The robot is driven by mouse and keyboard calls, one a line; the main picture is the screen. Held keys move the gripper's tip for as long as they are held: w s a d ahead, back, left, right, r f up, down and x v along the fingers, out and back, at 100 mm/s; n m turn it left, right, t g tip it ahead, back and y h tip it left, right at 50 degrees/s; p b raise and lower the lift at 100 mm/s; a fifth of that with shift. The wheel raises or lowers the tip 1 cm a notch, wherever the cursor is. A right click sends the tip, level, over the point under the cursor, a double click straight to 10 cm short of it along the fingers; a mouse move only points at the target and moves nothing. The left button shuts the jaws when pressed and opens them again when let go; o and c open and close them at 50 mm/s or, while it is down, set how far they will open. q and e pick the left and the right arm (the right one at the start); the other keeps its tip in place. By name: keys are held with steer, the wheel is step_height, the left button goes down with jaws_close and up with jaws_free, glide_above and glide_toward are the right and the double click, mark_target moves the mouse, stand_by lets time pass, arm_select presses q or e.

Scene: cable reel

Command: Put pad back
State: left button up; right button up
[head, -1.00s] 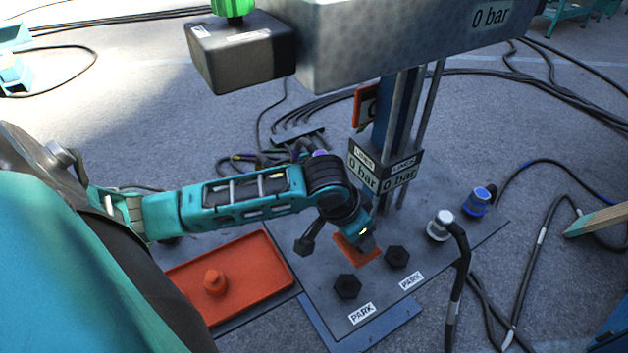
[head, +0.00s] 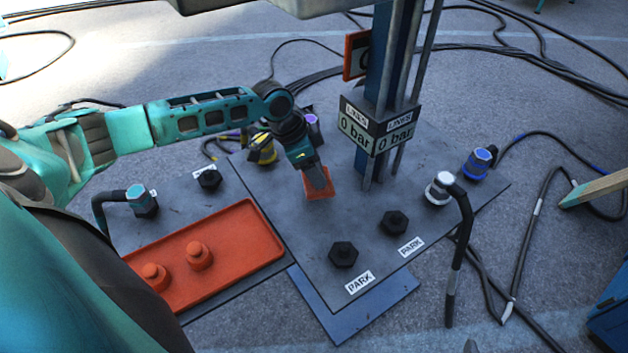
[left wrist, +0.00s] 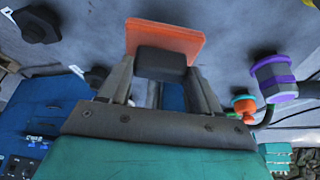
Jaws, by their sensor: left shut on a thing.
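The pad is a square orange plate (head: 321,190) with a dark block-shaped grip; it also shows in the left wrist view (left wrist: 165,37). My left gripper (head: 315,174) is shut on the grip, between its two fingers in the left wrist view (left wrist: 161,66). The pad hangs below the fingers over the grey plate (head: 290,225), left of the blue column; I cannot tell whether it touches the plate. An orange tray (head: 250,262) lies to the left, holding two orange caps (head: 199,255). My right gripper is out of view.
Black hexagonal posts (head: 344,254) stand near the PARK labels. White-topped (head: 439,189) and blue (head: 480,162) hose couplings stand at right, yellow (head: 262,149) and purple-topped ones behind my gripper. The blue column (head: 377,90) rises close by. The plate's middle front is clear.

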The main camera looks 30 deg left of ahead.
arm_select(q)
steer(key=shift+f+b, duration=0.45)
steer(key=shift+f, duration=1.4)
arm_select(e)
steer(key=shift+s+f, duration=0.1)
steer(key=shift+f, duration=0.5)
arm_select(q)
steer(key=o, duration=1)
steer(key=p+v, duration=0.3)
steer(key=v, duration=0.9)
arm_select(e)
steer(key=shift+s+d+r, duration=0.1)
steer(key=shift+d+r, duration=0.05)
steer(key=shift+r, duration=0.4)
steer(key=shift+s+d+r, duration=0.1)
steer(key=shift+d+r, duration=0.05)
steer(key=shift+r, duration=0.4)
